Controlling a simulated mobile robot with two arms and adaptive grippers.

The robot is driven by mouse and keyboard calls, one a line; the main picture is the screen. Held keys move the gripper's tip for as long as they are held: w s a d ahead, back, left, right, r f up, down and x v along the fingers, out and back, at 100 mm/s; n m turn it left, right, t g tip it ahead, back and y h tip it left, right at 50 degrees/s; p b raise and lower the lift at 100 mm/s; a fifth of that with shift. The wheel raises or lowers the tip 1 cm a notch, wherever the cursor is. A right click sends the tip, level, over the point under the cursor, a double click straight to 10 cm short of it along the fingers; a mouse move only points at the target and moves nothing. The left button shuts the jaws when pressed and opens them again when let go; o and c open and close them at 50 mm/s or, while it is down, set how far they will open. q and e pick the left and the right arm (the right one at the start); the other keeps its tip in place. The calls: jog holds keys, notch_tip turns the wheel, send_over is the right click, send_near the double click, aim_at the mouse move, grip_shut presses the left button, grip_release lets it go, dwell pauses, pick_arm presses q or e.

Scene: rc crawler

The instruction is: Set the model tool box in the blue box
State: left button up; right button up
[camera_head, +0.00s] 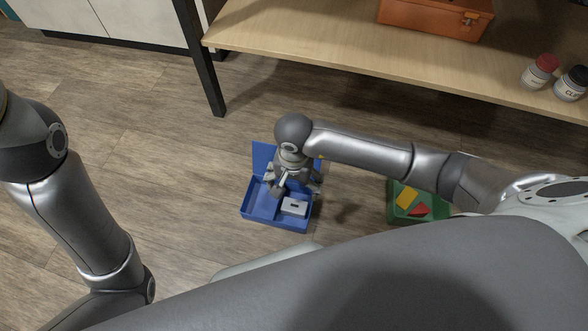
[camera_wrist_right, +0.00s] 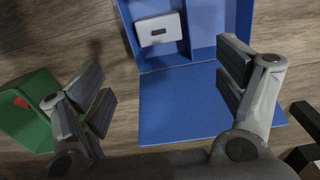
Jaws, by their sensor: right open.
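A small white box with a dark slot, which looks like the model tool box (camera_head: 294,206), lies in a compartment of the open blue box (camera_head: 262,212) on the floor. In the right wrist view the model tool box (camera_wrist_right: 158,30) rests in the left compartment of the blue box (camera_wrist_right: 208,98), near its divider. My right gripper (camera_head: 286,186) is above the blue box, and its fingers (camera_wrist_right: 165,82) are wide apart with nothing between them. The model tool box is clear of both fingers. My left gripper is out of view; only my left arm shows.
A green container (camera_head: 396,213) with yellow and red pieces stands on the floor to the right, under my right arm. A wooden table (camera_head: 310,50) behind holds an orange toolbox (camera_head: 435,17) and two jars (camera_head: 539,72). The floor left of the blue box is clear.

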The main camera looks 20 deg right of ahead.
jog(key=shift+r+p, duration=0.7)
jog(key=shift+r, duration=1.1)
